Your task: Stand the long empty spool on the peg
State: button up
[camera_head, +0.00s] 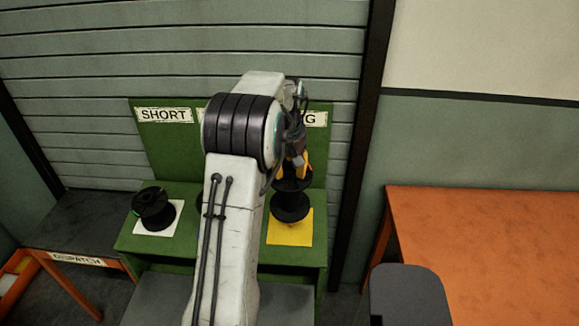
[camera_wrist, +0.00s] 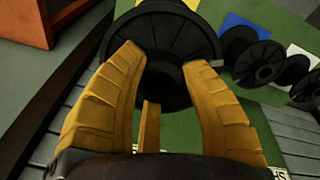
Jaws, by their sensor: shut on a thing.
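A black spool (camera_head: 291,206) is upright at the yellow square (camera_head: 289,238) under the sign ending in "G". My gripper (camera_head: 292,165) has its orange fingers down at the spool's upper end. In the wrist view my gripper (camera_wrist: 165,68) is shut on this spool (camera_wrist: 164,48), whose round flange shows between the fingers. The yellow square shows past it at the top edge. I cannot tell whether the spool rests on the square or hangs just above it. No peg shows in either view.
A black spool (camera_head: 154,208) sits on a white square under the "SHORT" sign (camera_head: 164,115). My arm hides the stand's middle; the wrist view shows another spool (camera_wrist: 258,62) by a blue square. A dispatch table (camera_head: 85,230) is left, an orange table (camera_head: 490,240) right.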

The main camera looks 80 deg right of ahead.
jog(key=shift+d+f+b, duration=0.2)
jog(key=shift+f+b, duration=0.4)
jog(key=shift+f, duration=0.6)
jog(key=shift+d+f+b, duration=0.2)
jog(key=shift+f+b, duration=0.35)
jog(key=shift+f, duration=0.6)
notch_tip(320, 180, down, 7)
jog(key=d+b, duration=0.1)
jog(key=b, duration=0.2)
jog(key=shift+b, duration=0.4)
dwell(3.0)
jog(key=o, duration=1.3)
jog(key=shift+d, duration=0.1)
jog(key=shift+c, duration=0.2)
jog(key=r, duration=0.4)
jog(key=a+r, duration=0.1)
jog(key=r, duration=0.3)
jog(key=a+r, duration=0.1)
jog(key=r, duration=0.3)
